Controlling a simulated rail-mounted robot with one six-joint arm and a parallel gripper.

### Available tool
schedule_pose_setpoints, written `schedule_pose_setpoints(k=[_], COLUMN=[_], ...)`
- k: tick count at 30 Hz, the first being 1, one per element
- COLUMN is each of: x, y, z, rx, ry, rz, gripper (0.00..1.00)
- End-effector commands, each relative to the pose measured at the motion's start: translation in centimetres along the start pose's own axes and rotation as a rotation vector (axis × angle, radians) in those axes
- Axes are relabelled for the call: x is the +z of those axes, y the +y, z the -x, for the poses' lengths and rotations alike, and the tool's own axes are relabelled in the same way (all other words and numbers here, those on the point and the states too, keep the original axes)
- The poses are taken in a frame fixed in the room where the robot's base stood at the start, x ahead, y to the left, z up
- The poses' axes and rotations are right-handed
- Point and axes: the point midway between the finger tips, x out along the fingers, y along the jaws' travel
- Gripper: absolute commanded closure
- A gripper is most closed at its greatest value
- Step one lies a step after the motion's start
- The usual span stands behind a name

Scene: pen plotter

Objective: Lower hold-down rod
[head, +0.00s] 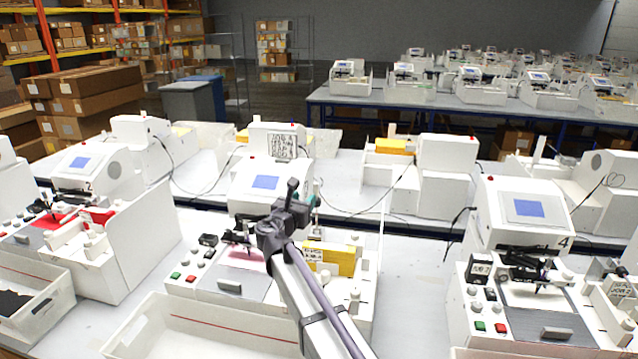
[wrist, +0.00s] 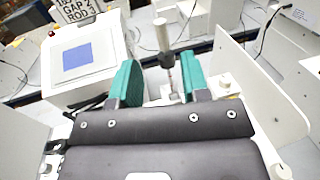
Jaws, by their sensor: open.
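My gripper (wrist: 160,84) shows two teal fingers, open and apart, in the wrist view. An upright rod (wrist: 163,38) with a pale cylindrical top, a dark collar and a thin shaft stands between and beyond the fingers. Its lower end is hidden behind my gripper body, and I cannot tell whether either finger touches it. In the head view my gripper (head: 303,200) is over the middle white plotter (head: 245,190), right of its blue screen (head: 265,182). My arm hides part of that plotter.
A yellow block (head: 340,262) sits on the plotter's right side, near a tall thin white panel. A white bin (head: 160,330) stands in front. Plotter 4 (head: 500,215) is to the right, another (head: 85,165) to the left. A sign (wrist: 75,10) hangs behind the screen.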

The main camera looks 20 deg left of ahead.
Motion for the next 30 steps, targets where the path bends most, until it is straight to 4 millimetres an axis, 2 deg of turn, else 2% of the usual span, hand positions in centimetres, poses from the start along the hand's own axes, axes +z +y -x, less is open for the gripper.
schedule_pose_setpoints(k=[5,12,18,27,30], x=[0.0,-0.1,-0.1,-0.1,-0.1], y=[0.0,0.0,-0.1,-0.2,-0.2], z=[-1.4,-7.1,-10.4,-10.8,-10.8], rx=[-0.004,-0.006,-0.005,-0.005,-0.005], ry=[0.001,0.002,0.002,0.003,0.003], rz=[-0.003,-0.005,-0.006,-0.007,-0.007], gripper=[0.58,0.58,0.58,0.58,0.67])
